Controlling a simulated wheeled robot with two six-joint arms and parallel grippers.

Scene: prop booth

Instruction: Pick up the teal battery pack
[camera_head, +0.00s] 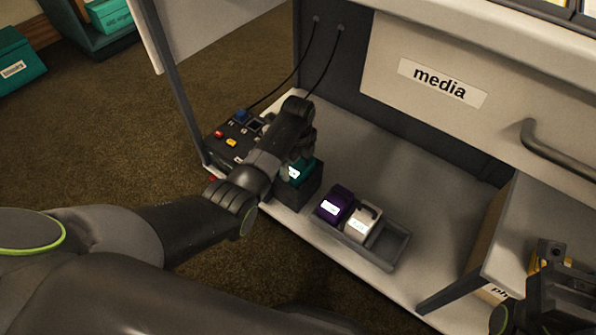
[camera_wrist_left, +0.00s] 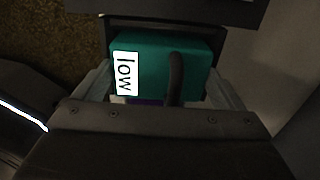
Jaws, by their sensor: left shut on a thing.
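The teal battery pack (camera_head: 299,172) sits in or just over a dark square holder (camera_head: 303,194) on the booth counter; I cannot tell if its base is clear of it. In the left wrist view the pack (camera_wrist_left: 146,66) shows a white "low" label and a dark curved handle. My left gripper (camera_head: 296,160) is shut on the pack, with a finger on each side of it in the wrist view (camera_wrist_left: 160,85). At the lower right corner of the head view, part of my right arm (camera_head: 560,300) shows; its fingertips are not clear.
A grey tray (camera_head: 397,248) holds a purple pack (camera_head: 335,204) and a white pack (camera_head: 361,222), with an empty slot at right. A button panel (camera_head: 234,138) with cables stands left. A "media" cabinet front (camera_head: 440,110) overhangs behind.

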